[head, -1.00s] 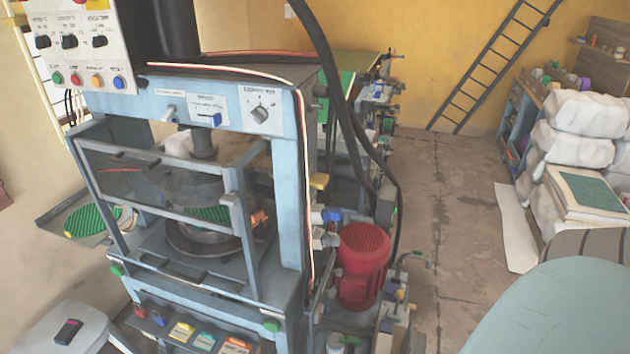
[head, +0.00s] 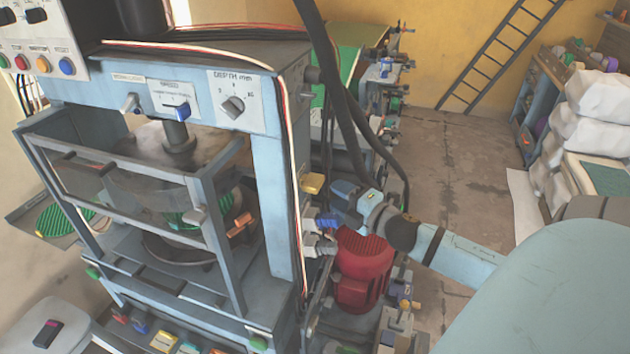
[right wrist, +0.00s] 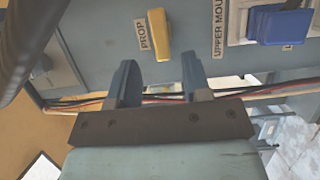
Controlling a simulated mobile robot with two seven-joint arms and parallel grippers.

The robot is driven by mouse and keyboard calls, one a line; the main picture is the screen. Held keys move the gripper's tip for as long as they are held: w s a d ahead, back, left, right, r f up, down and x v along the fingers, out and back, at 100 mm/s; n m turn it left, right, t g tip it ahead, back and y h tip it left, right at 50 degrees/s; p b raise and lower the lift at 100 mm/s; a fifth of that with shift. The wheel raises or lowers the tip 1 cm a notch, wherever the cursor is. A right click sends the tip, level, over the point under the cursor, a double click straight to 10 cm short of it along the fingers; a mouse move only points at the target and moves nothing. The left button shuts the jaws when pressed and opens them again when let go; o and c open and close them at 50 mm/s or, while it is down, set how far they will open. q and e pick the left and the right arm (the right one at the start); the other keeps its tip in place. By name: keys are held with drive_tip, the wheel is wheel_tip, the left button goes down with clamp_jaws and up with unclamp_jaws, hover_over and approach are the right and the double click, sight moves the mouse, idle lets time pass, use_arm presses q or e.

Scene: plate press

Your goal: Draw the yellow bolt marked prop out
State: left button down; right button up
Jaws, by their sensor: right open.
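The yellow bolt (head: 312,183) sticks out of the right side of the blue press frame in the head view. In the right wrist view the yellow bolt (right wrist: 159,34) stands beside a label reading PROP. My right gripper (head: 337,199) comes in from the right, just beside the bolt. In the right wrist view its two fingers (right wrist: 158,64) are apart, on either side of the bolt's line, with the bolt beyond their tips. Nothing is between the fingers. My left gripper is not in view.
A blue handle (right wrist: 280,24) by a label starting UPPER MOU sits right of the bolt in the wrist view. Red and pale cables run along the frame edge. A red motor (head: 363,268) stands below my right gripper. Thick black hoses hang close behind it.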

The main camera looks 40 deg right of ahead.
sight(320, 187)
drive_tip(key=w, duration=0.2)
drive_tip(key=w+p, duration=0.1)
drive_tip(key=w, duration=0.4)
drive_tip(key=shift+w+a, duration=0.3)
drive_tip(key=shift+a, duration=0.1)
drive_tip(key=shift+c, duration=0.4)
clamp_jaws()
